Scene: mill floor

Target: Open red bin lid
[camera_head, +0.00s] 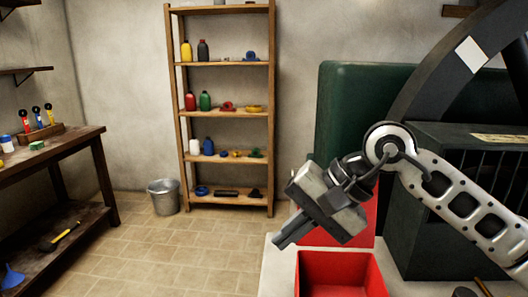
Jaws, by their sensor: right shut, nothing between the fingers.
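The red bin (342,258) stands at the bottom centre-right on a pale surface, and I see into its open top. A red panel, which looks like its lid (362,235), stands raised behind the opening, partly hidden by my right gripper. My right gripper (281,241) is shut and empty. It is in front of the raised lid and above the bin's back left, with its fingers pointing down and left. Whether it touches the lid I cannot tell. My left gripper is out of view.
A dark green machine (345,100) with a large dark wheel (430,75) stands behind on the right, beside a dark slatted box (440,150). A wooden shelf (225,115) with bottles and a metal bucket (163,196) stand at the back. A wooden workbench (70,147) is on the left. The tiled floor between is clear.

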